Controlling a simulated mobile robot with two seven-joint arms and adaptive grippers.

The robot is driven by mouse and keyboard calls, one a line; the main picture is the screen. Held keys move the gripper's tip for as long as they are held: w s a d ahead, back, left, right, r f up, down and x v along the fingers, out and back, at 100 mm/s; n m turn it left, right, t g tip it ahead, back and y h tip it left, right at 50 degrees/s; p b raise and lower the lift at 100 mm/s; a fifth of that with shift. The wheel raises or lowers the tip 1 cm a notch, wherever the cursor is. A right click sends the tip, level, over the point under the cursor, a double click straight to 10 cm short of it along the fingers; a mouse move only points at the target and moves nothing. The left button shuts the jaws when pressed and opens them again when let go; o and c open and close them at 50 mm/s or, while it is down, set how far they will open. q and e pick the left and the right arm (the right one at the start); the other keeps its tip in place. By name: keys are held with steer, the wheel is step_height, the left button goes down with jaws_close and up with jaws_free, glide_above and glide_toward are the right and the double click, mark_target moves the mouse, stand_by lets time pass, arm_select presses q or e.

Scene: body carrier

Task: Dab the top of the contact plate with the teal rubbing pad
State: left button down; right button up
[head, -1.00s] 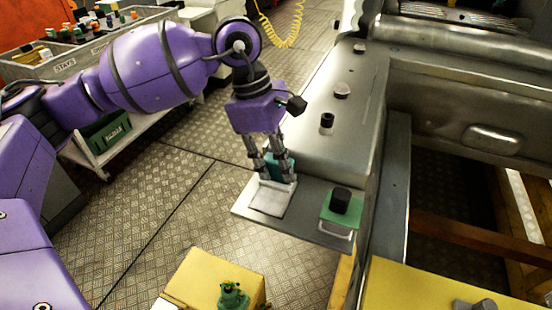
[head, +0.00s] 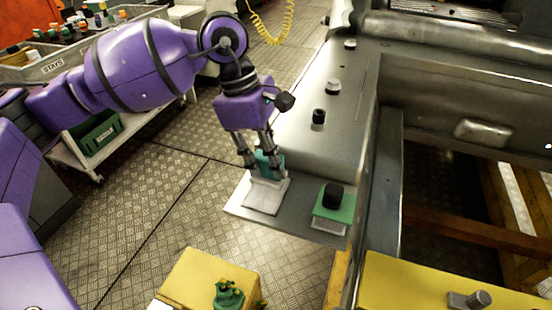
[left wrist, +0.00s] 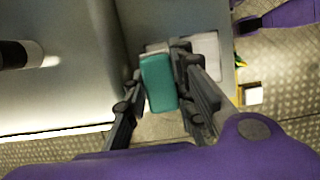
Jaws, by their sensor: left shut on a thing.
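My left gripper (head: 256,157) is shut on the teal rubbing pad (head: 268,163), which sits between its fingers with a pale lower part showing beneath. The contact plate (head: 262,198), a light grey square, lies on the flat metal shelf right below the pad. The gripper points down over the plate's far edge. The gap between pad and plate is too small to tell whether they touch. In the left wrist view the teal pad (left wrist: 158,82) is between the fingers, and the pale plate (left wrist: 206,52) shows partly behind the right finger.
A green-topped block with a black knob (head: 333,194) stands on the shelf right of the plate. The grey car body sill (head: 310,130) rises behind. A yellow block with a green item (head: 230,293) is in front. The floor left of the shelf is clear.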

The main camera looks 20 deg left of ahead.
stand_by(0.4)
arm_select(q)
steer(key=shift+s+d, duration=0.1)
steer(key=shift+d, duration=1.1)
steer(key=shift+r+p, duration=1)
steer(key=shift+r, duration=1.55)
arm_select(e)
steer(key=w+r, duration=0.2)
steer(key=r, duration=0.1)
steer(key=shift+w+r+t, duration=0.1)
steer(key=shift+w+t, duration=0.05)
steer(key=shift+t, duration=0.15)
